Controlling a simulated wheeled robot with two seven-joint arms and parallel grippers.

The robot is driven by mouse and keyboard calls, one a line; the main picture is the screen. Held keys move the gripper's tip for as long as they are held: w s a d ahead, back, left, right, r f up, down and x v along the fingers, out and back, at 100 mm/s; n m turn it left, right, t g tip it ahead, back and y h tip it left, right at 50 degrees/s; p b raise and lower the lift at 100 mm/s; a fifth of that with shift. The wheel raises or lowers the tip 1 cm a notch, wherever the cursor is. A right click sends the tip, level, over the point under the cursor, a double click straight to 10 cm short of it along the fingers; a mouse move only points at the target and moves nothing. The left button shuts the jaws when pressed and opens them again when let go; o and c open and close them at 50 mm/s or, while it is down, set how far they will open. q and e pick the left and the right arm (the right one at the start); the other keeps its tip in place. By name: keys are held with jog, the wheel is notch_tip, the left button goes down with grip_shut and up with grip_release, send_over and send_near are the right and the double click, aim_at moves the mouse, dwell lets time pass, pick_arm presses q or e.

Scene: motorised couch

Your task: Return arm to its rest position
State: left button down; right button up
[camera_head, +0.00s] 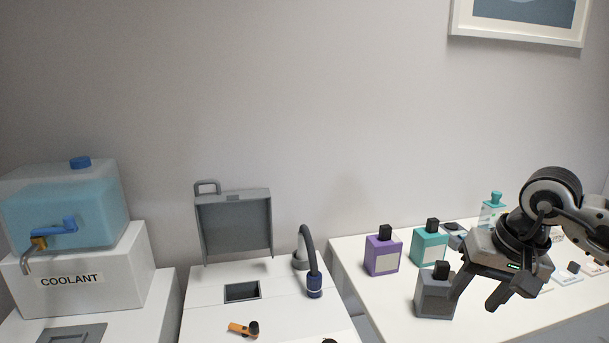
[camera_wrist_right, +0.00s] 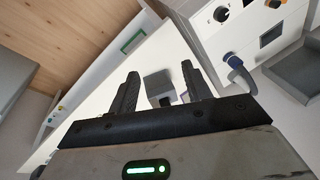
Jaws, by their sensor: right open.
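My right arm (camera_head: 552,195) reaches in from the right over the white table. Its gripper (camera_head: 472,306) points down and is open. A grey square bottle with a black cap (camera_head: 434,297) stands on the table just left of the fingers, and one finger partly overlaps it. In the right wrist view the bottle (camera_wrist_right: 157,84) shows between the two open fingers (camera_wrist_right: 160,80), and I cannot tell whether they touch it. My left gripper is out of view.
Purple (camera_head: 382,254) and teal (camera_head: 429,245) bottles stand behind the grey one. A white unit with a raised grey lid (camera_head: 236,222) and dark hose (camera_head: 312,262) is in the middle, an orange part (camera_head: 240,329) on it. A coolant tank (camera_head: 65,205) is at left.

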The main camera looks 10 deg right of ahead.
jog(key=s+a+f+m+t+y, duration=0.1)
jog(key=s+a+m+t+y, duration=0.15)
jog(key=a+m+y, duration=0.8)
jog(key=s+a+m+t+y, duration=0.1)
jog(key=a+m+t+y, duration=0.35)
jog(key=a+m, duration=0.95)
jog(key=d+f+m+t+h, duration=0.3)
jog(key=f+m+h, duration=0.3)
jog(key=m, duration=0.8)
jog(key=d+f+m+t+h, duration=0.35)
jog(key=f+m, duration=0.35)
jog(key=m, duration=0.8)
jog(key=s+f+m+g+h, duration=0.4)
jog(key=s+f+m+g, duration=0.2)
jog(key=s+f+m, duration=0.4)
notch_tip(320, 180, down, 3)
jog(key=shift+s+f+m, duration=0.15)
jog(key=shift+s+m, duration=0.1)
jog(key=shift+m, duration=0.6)
